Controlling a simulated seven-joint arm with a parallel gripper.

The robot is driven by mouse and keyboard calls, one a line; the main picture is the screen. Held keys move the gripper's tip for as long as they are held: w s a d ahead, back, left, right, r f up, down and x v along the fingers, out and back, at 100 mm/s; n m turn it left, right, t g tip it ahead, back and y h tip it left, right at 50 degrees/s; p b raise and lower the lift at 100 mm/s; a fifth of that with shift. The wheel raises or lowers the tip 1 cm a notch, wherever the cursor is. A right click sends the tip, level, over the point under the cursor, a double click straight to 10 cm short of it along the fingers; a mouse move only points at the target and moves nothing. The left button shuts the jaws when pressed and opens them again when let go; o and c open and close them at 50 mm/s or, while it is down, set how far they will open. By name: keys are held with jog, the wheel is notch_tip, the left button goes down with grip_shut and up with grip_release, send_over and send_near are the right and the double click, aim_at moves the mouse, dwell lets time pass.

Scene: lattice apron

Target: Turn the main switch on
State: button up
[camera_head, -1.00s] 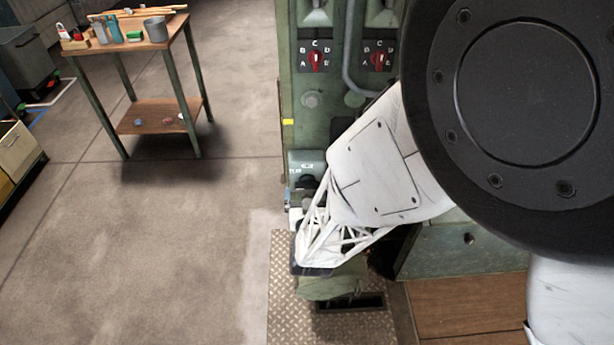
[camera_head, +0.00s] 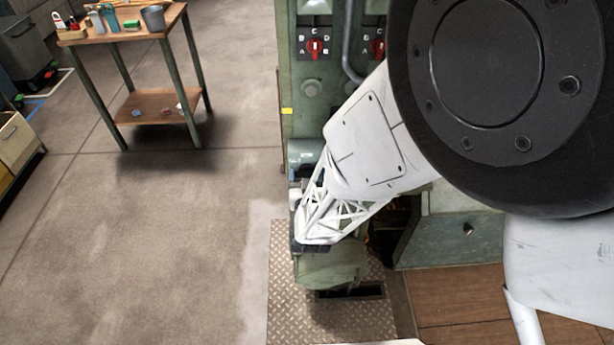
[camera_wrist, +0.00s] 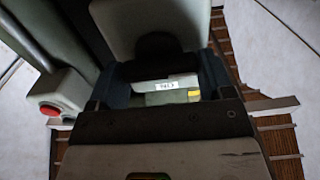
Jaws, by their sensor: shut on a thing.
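My gripper (camera_wrist: 163,88) has its two dark fingers on either side of a pale grey part, which I take to be the main switch handle (camera_wrist: 150,28); the exact contact is hidden. A small white label and a yellow patch show between the fingers. In the head view my white lattice wrist reaches the front of the green cabinet (camera_head: 312,110), just below a grey-green box (camera_head: 305,152) with a small label. My arm hides the fingertips and most of the handle there, so I cannot tell the switch's position.
Red rotary knobs (camera_head: 314,48) sit higher on the cabinet. A red button (camera_wrist: 47,110) on a pale box is left of my gripper in the wrist view. A tread plate (camera_head: 283,300) lies below. A wooden table (camera_head: 130,32) with tools stands back left; open floor lies between.

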jog(key=shift+m, duration=0.4)
jog(key=m, duration=0.3)
jog(key=shift+d, duration=0.1)
jog(key=m, duration=0.4)
jog(key=shift+d+m, duration=0.1)
jog(key=shift+m, duration=0.3)
jog(key=m, duration=0.4)
jog(key=shift+f+m, duration=0.1)
jog(key=shift+m, duration=0.2)
jog(key=m, duration=0.4)
jog(key=shift+f+m, duration=0.15)
jog(key=shift+m, duration=0.25)
jog(key=o, duration=0.9)
jog(key=shift+s, duration=0.15)
